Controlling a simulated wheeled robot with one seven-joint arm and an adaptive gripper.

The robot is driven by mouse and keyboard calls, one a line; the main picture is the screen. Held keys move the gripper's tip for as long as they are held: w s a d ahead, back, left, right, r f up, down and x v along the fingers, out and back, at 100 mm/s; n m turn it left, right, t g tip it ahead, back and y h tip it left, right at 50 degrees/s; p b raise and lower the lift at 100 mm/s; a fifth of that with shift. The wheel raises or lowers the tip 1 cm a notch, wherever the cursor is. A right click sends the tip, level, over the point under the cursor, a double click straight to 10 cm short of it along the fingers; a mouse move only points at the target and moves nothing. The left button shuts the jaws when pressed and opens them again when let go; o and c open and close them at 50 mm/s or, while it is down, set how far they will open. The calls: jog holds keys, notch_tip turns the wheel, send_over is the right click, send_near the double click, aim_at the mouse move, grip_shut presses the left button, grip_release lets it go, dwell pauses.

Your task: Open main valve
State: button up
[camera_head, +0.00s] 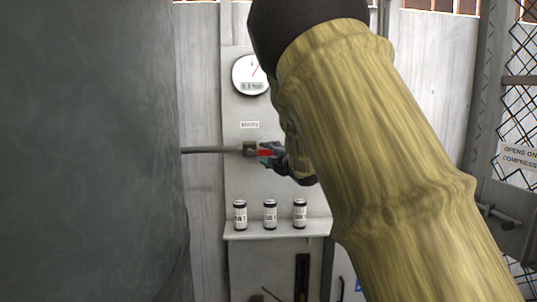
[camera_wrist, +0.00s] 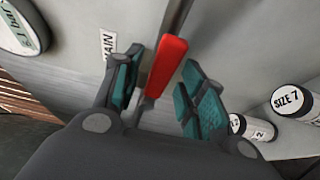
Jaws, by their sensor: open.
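The main valve has a red handle (camera_head: 264,153) on a grey body (camera_head: 249,148), fixed to a panel. A grey pipe (camera_head: 212,150) runs left from it. My gripper (camera_head: 270,156) is at the handle, partly hidden behind my arm in the head view. In the wrist view my gripper (camera_wrist: 162,85) is open, with a teal-padded finger on each side of the red handle (camera_wrist: 167,66). The handle lies between the fingers, closer to the left one; I cannot tell whether they touch. A label reading MAIN (camera_wrist: 108,44) is beside the left finger.
A round gauge (camera_head: 250,75) is above the valve. Below it, a shelf (camera_head: 275,230) holds three labelled cans (camera_head: 270,214). A large dark surface (camera_head: 90,150) fills the left side. A mesh fence with a sign (camera_head: 519,157) is at right.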

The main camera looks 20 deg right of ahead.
jog(key=s+d, duration=0.1)
jog(key=s, duration=0.9)
jog(key=shift+s+r, duration=0.15)
jog(key=shift+s, duration=0.2)
jog(key=shift+d, duration=0.1)
jog(key=s+a+f+m+g+h, duration=0.1)
jog(key=s+f+m+g, duration=0.3)
jog(key=f, duration=1.2)
jog(key=s+a+f+m+g, duration=0.1)
jog(key=s+f+m, duration=0.3)
jog(key=f, duration=1.1)
jog(key=s+a+f+m+g+h, duration=0.1)
jog(key=s+a+f+m+g, duration=0.35)
jog(key=f, duration=1.15)
jog(key=s+f+m+g, duration=0.3)
jog(key=s+f, duration=1.2)
jog(key=s, duration=0.4)
jog(key=s+a+f+m+g, duration=0.1)
jog(key=s+f, duration=0.1)
jog(key=s, duration=0.5)
jog(key=s+a+f+m+g, duration=0.2)
jog(key=s+f, duration=0.1)
jog(key=s, duration=0.5)
jog(key=s+a+f+m+g+p, duration=0.1)
jog(key=s+f+g, duration=0.1)
jog(key=s, duration=0.5)
jog(key=shift+s+a+f, duration=0.2)
jog(key=shift+a+f, duration=0.1)
jog(key=shift+a, duration=0.1)
jog(key=shift+g, duration=0.25)
